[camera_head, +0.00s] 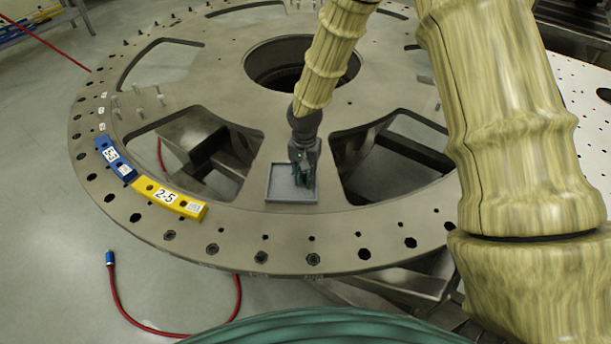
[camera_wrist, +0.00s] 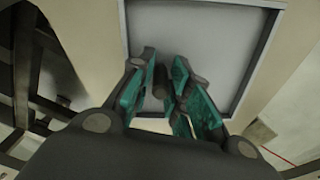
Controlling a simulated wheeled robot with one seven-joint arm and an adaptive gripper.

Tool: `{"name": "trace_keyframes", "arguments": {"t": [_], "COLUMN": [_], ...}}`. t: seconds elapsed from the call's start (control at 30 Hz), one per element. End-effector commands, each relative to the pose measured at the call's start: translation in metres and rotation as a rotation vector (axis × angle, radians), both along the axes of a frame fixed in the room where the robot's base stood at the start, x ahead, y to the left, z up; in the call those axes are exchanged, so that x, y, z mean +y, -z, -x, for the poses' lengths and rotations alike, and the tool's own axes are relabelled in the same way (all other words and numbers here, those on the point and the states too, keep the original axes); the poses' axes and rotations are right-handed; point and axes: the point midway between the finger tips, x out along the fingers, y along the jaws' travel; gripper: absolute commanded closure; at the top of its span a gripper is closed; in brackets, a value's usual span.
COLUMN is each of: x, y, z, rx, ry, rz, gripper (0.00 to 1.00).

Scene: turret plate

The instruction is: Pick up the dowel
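A short dark cylinder, which looks like the dowel (camera_wrist: 161,82), stands out between the fingers in the wrist view, over the grey tray. My gripper (camera_wrist: 164,75) has teal-padded fingers on both sides of it, reaching down into the tray. The fingers are close to the cylinder, but I cannot tell whether they touch it. In the head view my gripper (camera_head: 303,168) points down over the right part of the small grey tray (camera_head: 281,199). The dowel cannot be made out there, hidden by the gripper.
The tray lies on a large round metal plate (camera_head: 235,225) with holes and wide cut-outs. A blue block (camera_head: 116,158) and a yellow block (camera_head: 169,197) labelled 2-5 sit on its left rim. Upright pins stand at the upper left. A red hose (camera_head: 130,318) lies on the floor.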

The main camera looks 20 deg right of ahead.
Motion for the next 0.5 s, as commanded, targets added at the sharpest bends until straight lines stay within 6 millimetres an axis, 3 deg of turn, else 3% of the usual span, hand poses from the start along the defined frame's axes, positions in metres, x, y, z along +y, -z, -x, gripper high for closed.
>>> {"name": "trace_keyframes", "arguments": {"t": [0.1, 0.23, 0.5], "x": [-0.0002, -0.0008, -0.0005], "y": [0.0004, 0.0002, 0.0000], "z": [0.0002, 0.0004, 0.0003], "rx": [0.000, 0.000, 0.000], "ry": [0.000, 0.001, 0.001], "rz": [0.000, 0.000, 0.000], "gripper": [0.81, 1.00, 1.00]}}
